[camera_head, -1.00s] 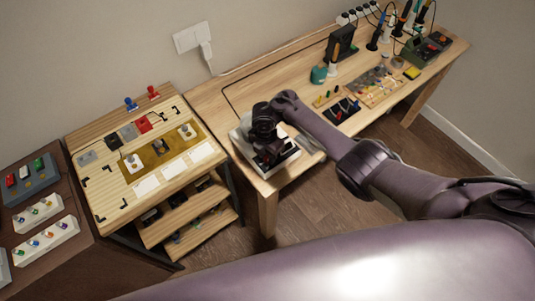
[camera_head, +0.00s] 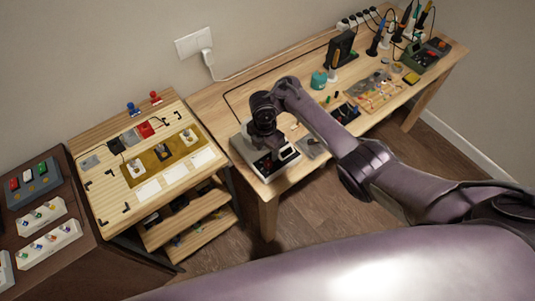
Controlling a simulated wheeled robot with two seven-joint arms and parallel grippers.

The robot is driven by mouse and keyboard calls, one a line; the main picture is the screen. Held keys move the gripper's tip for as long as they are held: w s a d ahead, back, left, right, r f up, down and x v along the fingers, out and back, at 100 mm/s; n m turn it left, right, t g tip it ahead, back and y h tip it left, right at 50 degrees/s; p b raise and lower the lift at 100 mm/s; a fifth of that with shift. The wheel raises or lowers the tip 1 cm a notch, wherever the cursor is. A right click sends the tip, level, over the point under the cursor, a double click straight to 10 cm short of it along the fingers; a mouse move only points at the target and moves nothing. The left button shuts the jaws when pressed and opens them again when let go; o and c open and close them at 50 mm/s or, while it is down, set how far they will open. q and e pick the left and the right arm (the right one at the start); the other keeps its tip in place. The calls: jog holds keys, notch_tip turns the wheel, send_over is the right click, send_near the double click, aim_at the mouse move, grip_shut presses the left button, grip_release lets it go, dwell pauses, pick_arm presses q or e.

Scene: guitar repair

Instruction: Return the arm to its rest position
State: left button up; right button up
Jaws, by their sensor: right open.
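My right arm (camera_head: 375,165) comes in from the right and reaches over the long wooden workbench (camera_head: 225,97). My right gripper (camera_head: 269,148) points down above a white box-like device (camera_head: 247,148) at the bench's near left corner. It is open, with nothing seen between its fingers. Whether the fingertips touch the device cannot be told. The arm hides part of the bench top. My left gripper is not in view.
Open floor (camera_head: 310,212) lies in front.

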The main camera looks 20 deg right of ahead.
jog(key=shift+r, duration=0.65)
jog(key=a+m, duration=0.1)
jog(key=s+a+f+m+t, duration=0.1)
jog(key=s+m, duration=0.1)
jog(key=shift+s+a+f+m+t, duration=0.2)
jog(key=shift+a+f+m+t, duration=0.1)
jog(key=shift+a+m, duration=0.1)
jog(key=s+d+r+m+t, duration=0.1)
jog(key=s+d+r+m, duration=0.3)
jog(key=s+r+m, duration=0.5)
jog(key=s+d+r+m+t, duration=0.2)
jog(key=s+d+r+m, duration=0.1)
jog(key=s+r+m, duration=0.6)
notch_tip(320, 180, down, 36)
jog(key=s+g+b, duration=0.2)
jog(key=b, duration=0.4)
jog(key=s+d+f+b, duration=0.2)
jog(key=s+f, duration=0.8)
jog(key=f, duration=0.2)
jog(key=s+d+f+g+b, duration=0.1)
jog(key=s+d+f+b, duration=0.1)
jog(key=s+f, duration=0.8)
notch_tip(320, 180, down, 3)
jog(key=shift+s+f+b, duration=0.1)
jog(key=shift+s+b, duration=0.2)
jog(key=shift+b, duration=0.35)
